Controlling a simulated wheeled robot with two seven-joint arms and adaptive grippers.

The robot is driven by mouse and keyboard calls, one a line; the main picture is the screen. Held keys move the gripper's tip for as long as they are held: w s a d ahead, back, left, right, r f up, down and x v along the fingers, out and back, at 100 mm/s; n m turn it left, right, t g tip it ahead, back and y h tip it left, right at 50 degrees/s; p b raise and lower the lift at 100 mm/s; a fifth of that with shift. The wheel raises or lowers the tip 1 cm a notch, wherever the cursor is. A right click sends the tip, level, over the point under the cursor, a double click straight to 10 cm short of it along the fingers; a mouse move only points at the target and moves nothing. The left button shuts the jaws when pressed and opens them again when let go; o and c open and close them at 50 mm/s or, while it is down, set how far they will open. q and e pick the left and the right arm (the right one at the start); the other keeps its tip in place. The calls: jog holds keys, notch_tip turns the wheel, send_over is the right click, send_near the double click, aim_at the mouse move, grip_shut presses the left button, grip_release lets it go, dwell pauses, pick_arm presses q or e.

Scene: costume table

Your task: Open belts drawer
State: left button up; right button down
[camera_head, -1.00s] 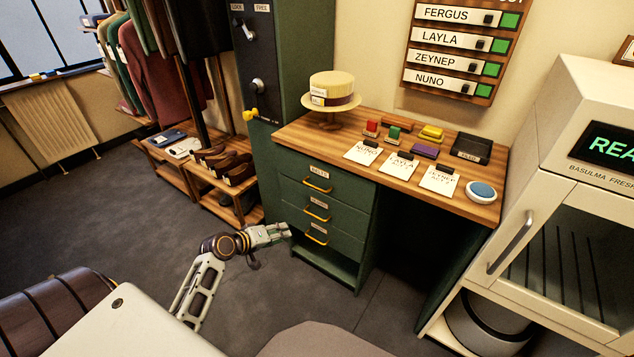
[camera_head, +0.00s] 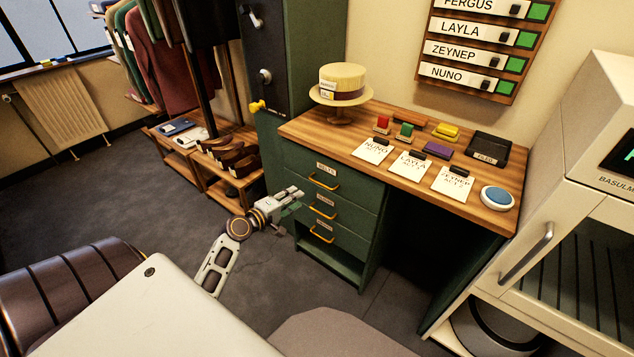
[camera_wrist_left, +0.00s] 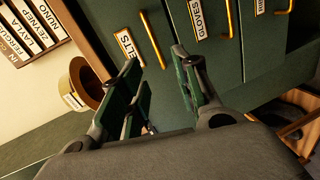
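The belts drawer (camera_head: 305,170) is the top one of three green drawers under the wooden desk top, and it is closed. Its yellow handle (camera_head: 323,183) sits below its label. My left gripper (camera_head: 297,198) is in front of the drawer fronts, a little below and left of the belts handle. In the left wrist view the two fingers (camera_wrist_left: 158,85) are spread apart with nothing between them. The belts label (camera_wrist_left: 128,47) and the belts handle (camera_wrist_left: 153,40) show just beyond the fingers, apart from them. My right gripper is not in view.
The gloves drawer handle (camera_wrist_left: 229,18) is beside the belts handle in the wrist view. A straw hat (camera_head: 341,82) on a stand, cards and small blocks are on the desk (camera_head: 300,130). A shoe rack (camera_head: 225,165) stands left and a white cabinet (camera_head: 570,190) right.

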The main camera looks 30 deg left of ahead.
aim_at(316, 182)
pick_arm(q)
jog(key=shift+w+a+r+n+y, duration=0.1)
jog(key=shift+a+r+n+y, duration=0.15)
jog(key=shift+n, duration=0.35)
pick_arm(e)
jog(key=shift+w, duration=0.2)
pick_arm(q)
jog(key=shift+w+f, duration=0.1)
jog(key=shift+w, duration=0.1)
